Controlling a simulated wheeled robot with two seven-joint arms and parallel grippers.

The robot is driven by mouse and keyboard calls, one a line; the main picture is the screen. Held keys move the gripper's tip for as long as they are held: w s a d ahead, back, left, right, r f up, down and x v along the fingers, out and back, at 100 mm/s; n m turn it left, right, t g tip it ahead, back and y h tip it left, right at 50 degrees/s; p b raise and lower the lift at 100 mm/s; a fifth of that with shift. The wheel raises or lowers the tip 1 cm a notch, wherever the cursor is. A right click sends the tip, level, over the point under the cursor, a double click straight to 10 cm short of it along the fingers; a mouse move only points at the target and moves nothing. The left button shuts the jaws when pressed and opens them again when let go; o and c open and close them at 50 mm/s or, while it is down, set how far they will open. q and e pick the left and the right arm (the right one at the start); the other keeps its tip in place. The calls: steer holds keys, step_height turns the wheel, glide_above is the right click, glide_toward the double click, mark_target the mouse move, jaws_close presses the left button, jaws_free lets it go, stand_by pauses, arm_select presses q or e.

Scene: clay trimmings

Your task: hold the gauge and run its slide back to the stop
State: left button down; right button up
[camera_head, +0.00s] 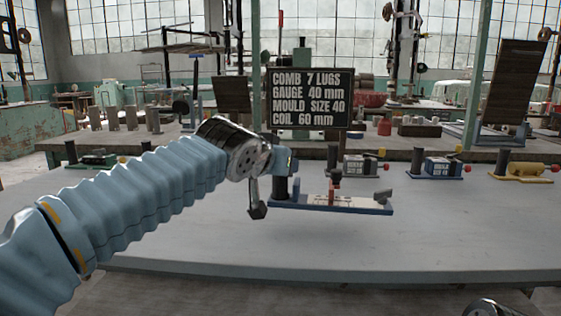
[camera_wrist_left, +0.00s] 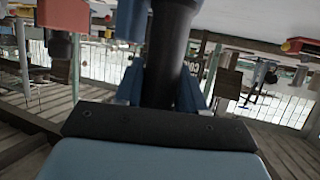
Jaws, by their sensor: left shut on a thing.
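The gauge (camera_head: 345,205) has a blue base with a pale scale strip, a dark upright post (camera_head: 281,190) at its left end and a grey block (camera_head: 383,195) at its right end. Its red slide (camera_head: 335,188) stands partway along the strip. My left gripper (camera_head: 284,164) is at the dark post. In the left wrist view its blue fingers are shut on the post (camera_wrist_left: 168,55). A reddish part (camera_wrist_left: 60,60) shows at left in that tilted view. My right gripper is not in view; a dark metallic part shows at the bottom right edge of the head view.
A black sign (camera_head: 310,98) stands behind the gauge, reading gauge 40 mm. Similar fixtures line the table's back: green (camera_head: 97,160), grey (camera_head: 362,167), blue (camera_head: 437,168) and yellow (camera_head: 523,172). The grey table (camera_head: 400,245) is clear in front and to the right.

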arm_select(q)
steer(key=w+f, duration=0.4)
steer(key=w, duration=0.1)
steer(key=shift+a+f, duration=0.2)
steer(key=shift+f, duration=0.1)
stand_by(0.4)
steer(key=shift+w, duration=0.15)
steer(key=shift+w+a+f, duration=0.1)
steer(key=shift+w+f, duration=0.8)
steer(key=shift+w, duration=0.05)
steer(key=shift+f+b, duration=0.25)
steer(key=shift+b, duration=0.2)
stand_by(0.6)
